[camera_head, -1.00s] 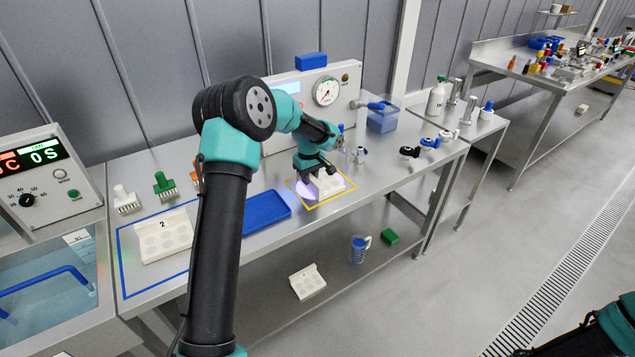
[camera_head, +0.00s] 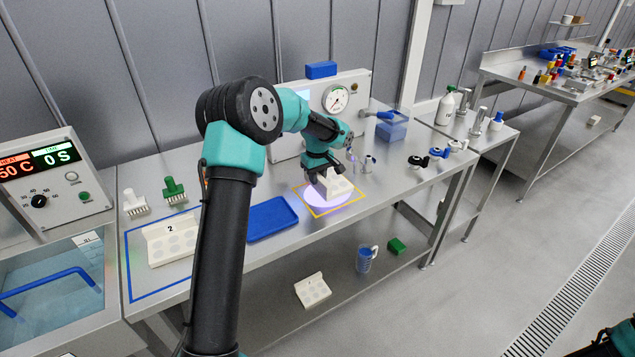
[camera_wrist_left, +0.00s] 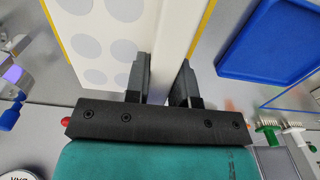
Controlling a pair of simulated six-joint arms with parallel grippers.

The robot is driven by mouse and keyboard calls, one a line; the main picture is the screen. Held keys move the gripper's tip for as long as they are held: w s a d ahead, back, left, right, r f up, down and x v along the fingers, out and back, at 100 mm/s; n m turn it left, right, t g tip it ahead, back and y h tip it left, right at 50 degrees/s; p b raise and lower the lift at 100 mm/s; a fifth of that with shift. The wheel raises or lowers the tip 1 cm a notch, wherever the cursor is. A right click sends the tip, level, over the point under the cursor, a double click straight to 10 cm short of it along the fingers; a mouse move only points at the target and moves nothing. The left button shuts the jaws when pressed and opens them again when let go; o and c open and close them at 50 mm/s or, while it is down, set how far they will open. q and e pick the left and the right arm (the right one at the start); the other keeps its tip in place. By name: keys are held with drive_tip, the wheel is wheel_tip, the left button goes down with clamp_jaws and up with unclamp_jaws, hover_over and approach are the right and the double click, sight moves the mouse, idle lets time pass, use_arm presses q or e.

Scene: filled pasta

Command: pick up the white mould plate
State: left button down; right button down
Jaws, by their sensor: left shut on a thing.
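The white mould plate (camera_head: 339,187) with round cavities is at the yellow-outlined square (camera_head: 318,213) on the steel bench. My left gripper (camera_head: 320,177) is shut on its raised white edge. The left wrist view shows both dark fingers (camera_wrist_left: 160,86) on either side of that edge, with the plate's grey round cavities (camera_wrist_left: 88,47) to the left. A pale violet glow shows on the bench under and in front of the plate. The plate seems slightly above the bench, but the gap is hard to judge. My right gripper is not in view.
A blue tray (camera_head: 271,218) lies left of the square. Another white plate marked 2 (camera_head: 171,241) lies in a blue outline. A gauge panel (camera_head: 352,97) stands behind. A white plate (camera_head: 312,290), blue jug (camera_head: 366,258) and green block (camera_head: 397,246) are on the lower shelf.

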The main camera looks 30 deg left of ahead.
use_arm(q)
drive_tip(key=s+d+r, duration=0.1)
drive_tip(key=s+d, duration=0.7)
drive_tip(key=s, duration=0.5)
drive_tip(key=shift+d+r, duration=0.15)
drive_tip(key=shift+d, duration=0.2)
